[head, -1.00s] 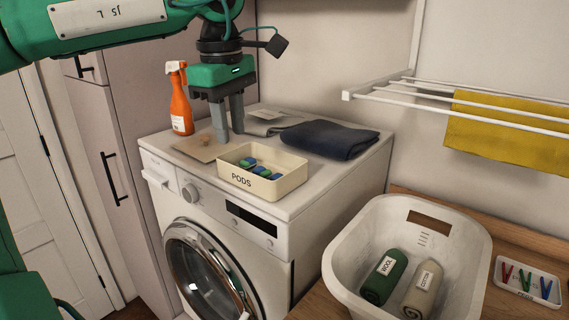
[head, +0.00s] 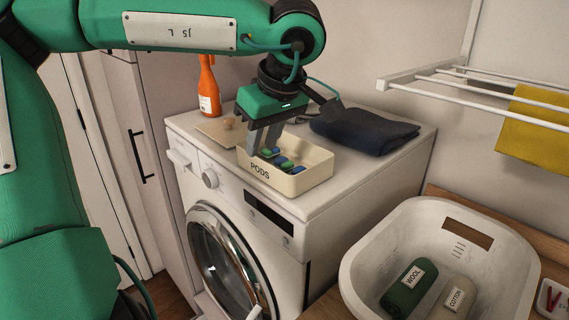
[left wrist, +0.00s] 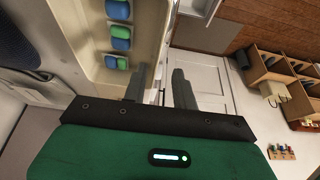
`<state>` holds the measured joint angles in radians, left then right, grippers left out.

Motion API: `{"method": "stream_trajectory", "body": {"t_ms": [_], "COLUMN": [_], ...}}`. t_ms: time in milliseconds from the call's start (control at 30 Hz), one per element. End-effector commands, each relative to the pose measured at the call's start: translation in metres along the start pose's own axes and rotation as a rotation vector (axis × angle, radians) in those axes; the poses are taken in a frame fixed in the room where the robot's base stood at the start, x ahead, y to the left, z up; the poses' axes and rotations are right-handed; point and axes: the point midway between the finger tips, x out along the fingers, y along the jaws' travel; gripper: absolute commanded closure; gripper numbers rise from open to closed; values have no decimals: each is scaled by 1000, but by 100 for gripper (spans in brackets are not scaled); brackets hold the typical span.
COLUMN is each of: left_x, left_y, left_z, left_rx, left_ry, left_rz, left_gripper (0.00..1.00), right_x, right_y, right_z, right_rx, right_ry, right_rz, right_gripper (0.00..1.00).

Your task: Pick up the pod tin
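The pod tin (head: 305,181) is a cream, open-topped box marked PODS, standing on the washing machine top with blue and green pods (head: 284,163) inside. My left gripper (head: 260,144) points down at the tin's left end, its fingers apart. In the left wrist view the tin's wall (left wrist: 167,42) runs toward the gap between the two fingers (left wrist: 160,72), one finger on the inner side and one on the outer. I cannot tell whether either finger touches the wall. My right gripper is not in view.
The washing machine (head: 357,178) also carries an orange spray bottle (head: 208,88), a flat tan item (head: 218,130) and a dark folded cloth (head: 365,130) close behind the tin. A white basket (head: 440,235) stands at the lower right; a drying rack (head: 470,105) is above it.

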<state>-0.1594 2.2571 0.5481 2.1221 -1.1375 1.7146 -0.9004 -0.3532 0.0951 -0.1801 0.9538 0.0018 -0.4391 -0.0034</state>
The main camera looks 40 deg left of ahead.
Motion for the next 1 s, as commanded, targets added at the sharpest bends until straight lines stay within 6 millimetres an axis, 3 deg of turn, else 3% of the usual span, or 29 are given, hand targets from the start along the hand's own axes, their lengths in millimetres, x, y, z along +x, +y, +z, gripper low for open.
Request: {"method": "stream_trajectory", "body": {"t_ms": [200,400,667,700,833,1000], "left_x": [23,49,53,53,53,53], "left_y": [3,4,5,5,5,5], "left_z": [2,3,3,3,3,3], "left_rx": [3,0,-2,-2,-2,-2], "left_ry": [-3,-3,-1,-1,-1,-1], "left_rz": [-3,0,2,2,2,1], "left_gripper": [72,72,72,74,99,100], "right_x": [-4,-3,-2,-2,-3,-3], "right_y": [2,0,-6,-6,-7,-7], "right_z": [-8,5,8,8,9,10], "right_rx": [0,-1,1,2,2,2], "right_ry": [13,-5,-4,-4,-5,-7], "right_rz": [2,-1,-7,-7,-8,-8], "right_gripper": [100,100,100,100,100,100]}}
